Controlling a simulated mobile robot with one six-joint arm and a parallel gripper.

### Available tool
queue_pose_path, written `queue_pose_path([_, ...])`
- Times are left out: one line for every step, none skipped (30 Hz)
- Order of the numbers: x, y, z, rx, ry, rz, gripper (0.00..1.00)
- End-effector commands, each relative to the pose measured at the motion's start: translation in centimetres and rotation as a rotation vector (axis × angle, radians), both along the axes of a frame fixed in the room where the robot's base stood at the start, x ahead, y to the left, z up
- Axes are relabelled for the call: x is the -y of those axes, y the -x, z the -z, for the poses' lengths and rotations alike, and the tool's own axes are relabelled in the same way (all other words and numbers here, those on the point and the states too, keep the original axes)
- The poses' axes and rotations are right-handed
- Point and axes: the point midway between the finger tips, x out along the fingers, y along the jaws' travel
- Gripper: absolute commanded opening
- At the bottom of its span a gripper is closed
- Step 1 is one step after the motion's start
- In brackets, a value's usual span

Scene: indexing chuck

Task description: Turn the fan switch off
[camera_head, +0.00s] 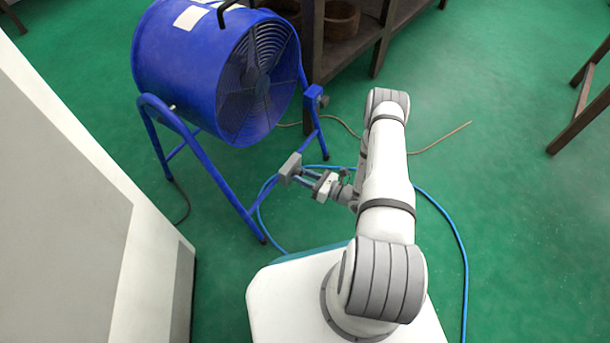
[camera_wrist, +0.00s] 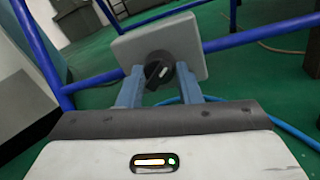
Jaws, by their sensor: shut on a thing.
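The blue drum fan (camera_head: 215,70) stands on a blue tubular frame at the upper left of the head view. Its switch box (camera_head: 290,167) is a small grey box on the frame's lower bar. In the wrist view the box's grey plate (camera_wrist: 185,45) carries a round black rotary knob (camera_wrist: 160,72) with a white mark, which looks tilted from upright. My gripper (camera_head: 307,175) reaches the box from the right. In the wrist view its two blue-grey fingers (camera_wrist: 161,86) are closed on the knob, one on each side. The fingertips partly hide the knob's sides.
A blue hose (camera_head: 455,230) runs over the green floor around my base. A dark wooden shelf (camera_head: 350,45) stands behind the fan. A large white cabinet (camera_head: 100,220) stands at the left. Green floor is free at the right.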

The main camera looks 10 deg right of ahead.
Motion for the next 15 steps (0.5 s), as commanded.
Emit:
queue_pose_path([0.13,-0.44,-0.13,0.011,0.009,0.006,0.08])
queue_pose_path([0.10,-0.47,-0.14,0.014,0.012,0.006,0.09])
queue_pose_path([0.07,-0.50,-0.16,0.021,0.019,0.006,0.09])
queue_pose_path([0.04,-0.51,-0.17,0.027,0.025,0.006,0.09])
queue_pose_path([0.03,-0.53,-0.19,0.033,0.032,0.007,0.09])
queue_pose_path([0.02,-0.55,-0.21,0.044,0.044,0.006,0.09])
queue_pose_path([0.02,-0.55,-0.22,0.053,0.055,0.006,0.09])
queue_pose_path([0.00,-0.57,-0.24,0.064,0.065,0.006,0.09])
queue_pose_path([0.00,-0.58,-0.27,0.079,0.082,0.006,0.09])
queue_pose_path([0.00,-0.59,-0.29,0.093,0.097,0.005,0.09])
queue_pose_path([0.00,-0.61,-0.30,0.107,0.112,0.006,0.09])
queue_pose_path([0.00,-0.61,-0.33,0.127,0.134,0.006,0.09])
queue_pose_path([0.00,-0.62,-0.35,0.144,0.152,0.006,0.09])
queue_pose_path([0.00,-0.63,-0.37,0.162,0.171,0.006,0.09])
queue_pose_path([0.00,-0.63,-0.39,0.186,0.197,0.006,0.09])
